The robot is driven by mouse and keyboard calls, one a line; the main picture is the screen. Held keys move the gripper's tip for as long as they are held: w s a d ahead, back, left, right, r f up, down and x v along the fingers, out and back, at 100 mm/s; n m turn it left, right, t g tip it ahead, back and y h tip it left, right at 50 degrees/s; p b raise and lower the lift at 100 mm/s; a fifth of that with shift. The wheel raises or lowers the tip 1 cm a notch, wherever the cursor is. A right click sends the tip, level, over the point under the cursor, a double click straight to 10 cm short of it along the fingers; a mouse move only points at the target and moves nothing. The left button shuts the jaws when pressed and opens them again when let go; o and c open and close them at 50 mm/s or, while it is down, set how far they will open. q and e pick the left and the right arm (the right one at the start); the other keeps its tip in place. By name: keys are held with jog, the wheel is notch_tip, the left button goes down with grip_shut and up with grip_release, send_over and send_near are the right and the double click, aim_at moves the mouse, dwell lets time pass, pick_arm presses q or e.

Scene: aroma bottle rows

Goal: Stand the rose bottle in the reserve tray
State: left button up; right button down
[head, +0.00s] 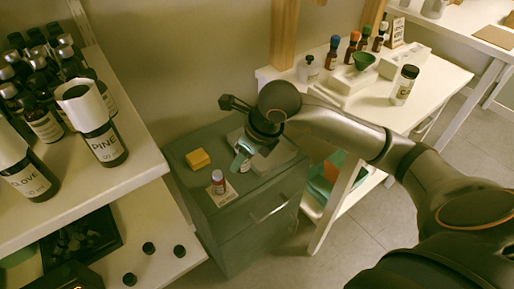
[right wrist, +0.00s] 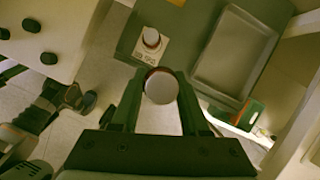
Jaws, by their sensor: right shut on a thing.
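My right gripper (head: 242,160) is above the grey cabinet, and its fingers are shut on a small bottle. In the right wrist view the bottle's round pale cap (right wrist: 161,87) shows between the fingers of my right gripper (right wrist: 160,98); its label is hidden, so I cannot read its scent. A shallow grey tray (right wrist: 232,55) lies on the cabinet top, to the right of the held bottle in that view, and looks empty. In the head view the arm partly hides this tray (head: 285,158). My left gripper is not in the head view; a dark arm part shows at the wrist view's left.
On the cabinet (head: 243,225), another small bottle (head: 218,180) stands on a lettered card, near a yellow block (head: 198,159). Shelves at left hold dark bottles, including PINE (head: 104,146) and CLOVE (head: 30,180).

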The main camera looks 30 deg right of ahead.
jog(key=shift+w+d+m+h, duration=0.15)
jog(key=shift+w+m+h, duration=0.15)
jog(key=shift+w+m, duration=0.3)
jog(key=w+d+f+b, duration=0.1)
jog(key=w+d+f, duration=0.35)
jog(key=d, duration=0.25)
jog(key=b, duration=0.1)
send_near(256, 155)
jog(key=shift+w+a+f, duration=0.6)
jog(key=shift+w+f, duration=0.25)
jog(key=shift+w+d+f, duration=0.1)
jog(key=shift+d+f, duration=0.05)
jog(key=shift+f, duration=0.05)
jog(key=shift+w+f+b, duration=0.1)
jog(key=shift+f+b, duration=0.35)
jog(key=shift+f, duration=1.15)
jog(key=shift+f, duration=0.15)
jog(key=c, duration=0.7)
grip_release()
